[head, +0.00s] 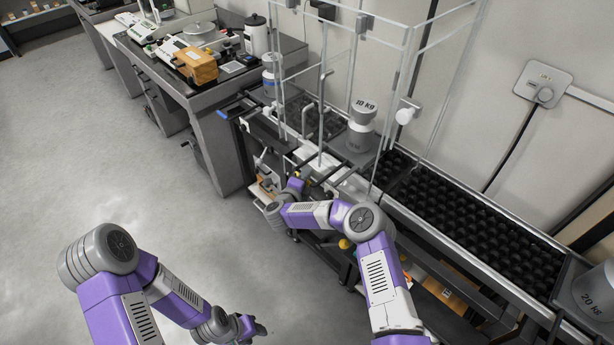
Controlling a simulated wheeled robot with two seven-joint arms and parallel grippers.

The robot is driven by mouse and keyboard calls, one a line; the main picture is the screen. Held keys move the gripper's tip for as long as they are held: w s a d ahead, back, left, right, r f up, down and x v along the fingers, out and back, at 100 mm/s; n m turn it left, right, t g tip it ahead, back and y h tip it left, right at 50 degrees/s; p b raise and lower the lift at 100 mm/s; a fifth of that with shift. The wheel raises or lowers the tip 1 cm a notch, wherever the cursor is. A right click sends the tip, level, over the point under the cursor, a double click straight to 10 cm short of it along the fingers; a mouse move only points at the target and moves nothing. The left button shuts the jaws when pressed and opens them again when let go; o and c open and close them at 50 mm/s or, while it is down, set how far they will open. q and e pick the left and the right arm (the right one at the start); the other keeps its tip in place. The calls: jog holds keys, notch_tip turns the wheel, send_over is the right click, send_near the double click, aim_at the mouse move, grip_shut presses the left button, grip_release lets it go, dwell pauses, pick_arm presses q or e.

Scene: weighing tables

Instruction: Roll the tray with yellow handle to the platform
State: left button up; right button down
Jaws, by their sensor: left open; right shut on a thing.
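My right gripper (295,183) is at the side of the roller bench, shut on a small part with a yellow bit showing, apparently the yellow handle (297,175). My own arm hides most of the grip and the tray's body cannot be made out clearly. My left gripper (247,328) is open and empty, low over the floor at the bottom of the picture.
Black roller track (480,217) runs along the wall to a 20 kg weight (597,292) at right. A blue handle (229,113) shows at the bench's left end. A grey desk (215,110) with scales stands behind. Floor (120,160) at left is clear.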

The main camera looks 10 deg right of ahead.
jog(key=c, duration=1.1)
grip_release()
jog(key=shift+s, duration=0.1)
jog(key=p+v, duration=0.2)
jog(key=v, duration=0.5)
jog(key=shift+s+a, duration=0.15)
